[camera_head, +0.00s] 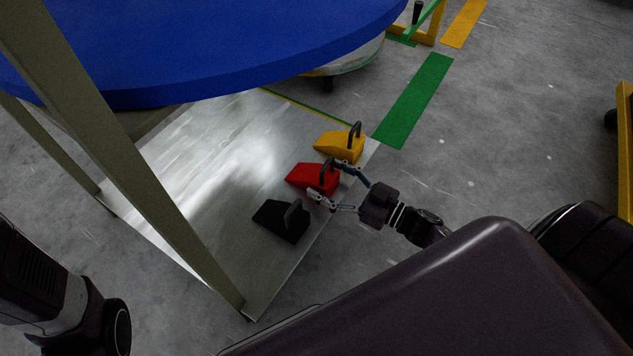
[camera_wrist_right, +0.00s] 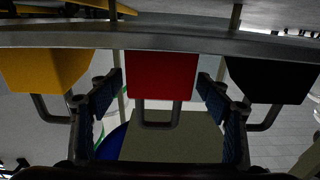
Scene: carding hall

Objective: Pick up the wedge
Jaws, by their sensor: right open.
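Three wedges with dark handles stand in a row on a grey metal lower shelf (camera_head: 200,190): a yellow wedge (camera_head: 335,145), a red wedge (camera_head: 308,177) and a black wedge (camera_head: 276,222). My right gripper (camera_head: 324,178) is open at the handle end of the red wedge. In the right wrist view, which looks upside down, the red wedge (camera_wrist_right: 160,75) and its looped handle lie between the open fingers (camera_wrist_right: 160,95). The yellow wedge (camera_wrist_right: 45,70) and black wedge (camera_wrist_right: 270,80) flank it, outside the fingers. I cannot tell whether a finger touches the handle. My left gripper is out of view.
A round blue tabletop (camera_head: 230,40) overhangs the shelf's far side. An olive post (camera_head: 125,170) rises at the shelf's left. Green floor marking (camera_head: 415,100) and a yellow frame (camera_head: 625,150) are to the right. Open concrete floor lies right of the shelf.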

